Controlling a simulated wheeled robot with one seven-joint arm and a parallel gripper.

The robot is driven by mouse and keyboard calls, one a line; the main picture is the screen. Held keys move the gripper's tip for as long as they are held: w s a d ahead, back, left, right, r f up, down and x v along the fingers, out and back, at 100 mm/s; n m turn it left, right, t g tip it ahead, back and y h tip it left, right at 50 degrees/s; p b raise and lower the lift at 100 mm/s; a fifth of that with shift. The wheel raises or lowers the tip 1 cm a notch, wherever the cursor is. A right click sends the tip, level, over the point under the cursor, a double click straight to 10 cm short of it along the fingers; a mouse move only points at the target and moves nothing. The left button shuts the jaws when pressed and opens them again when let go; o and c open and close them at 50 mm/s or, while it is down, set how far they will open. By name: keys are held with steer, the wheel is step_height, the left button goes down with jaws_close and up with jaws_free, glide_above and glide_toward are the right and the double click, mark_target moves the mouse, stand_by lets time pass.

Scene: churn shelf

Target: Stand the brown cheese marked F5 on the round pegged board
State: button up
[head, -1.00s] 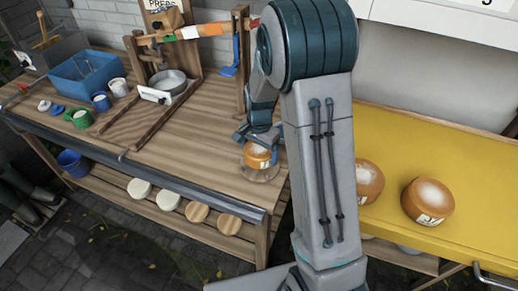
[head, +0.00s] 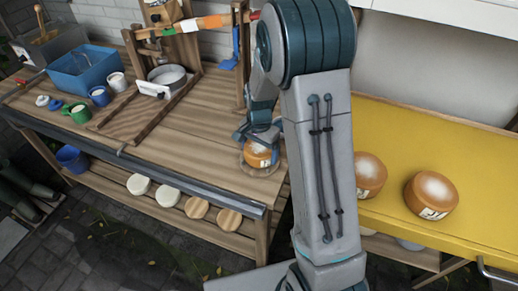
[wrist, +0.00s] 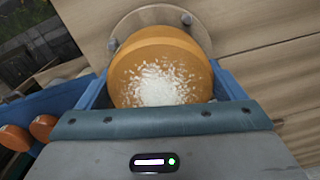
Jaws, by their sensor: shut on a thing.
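My gripper (head: 261,135) is shut on a brown cheese (head: 259,155) with a white floury top and a pale label, at the right end of the wooden bench. The wrist view shows the cheese (wrist: 160,80) between the blue jaws. The label is too small to read. The round board (wrist: 125,30) lies under or just beyond the cheese, with grey pegs on its rim, and the cheese covers much of it. In the head view a sliver of the board (head: 246,168) shows around the cheese. I cannot tell whether the cheese touches the board.
Two more brown cheeses (head: 431,195) (head: 368,175) sit on the yellow surface (head: 470,160) at right. A wooden press with a metal pan (head: 167,76), a blue tub (head: 84,70) and small cups stand on the bench. Pale and brown rounds (head: 167,196) lie on the shelf below.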

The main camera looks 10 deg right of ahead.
steer(key=shift+f+b, duration=0.45)
steer(key=shift+f, duration=0.1)
stand_by(0.4)
steer(key=o, duration=1)
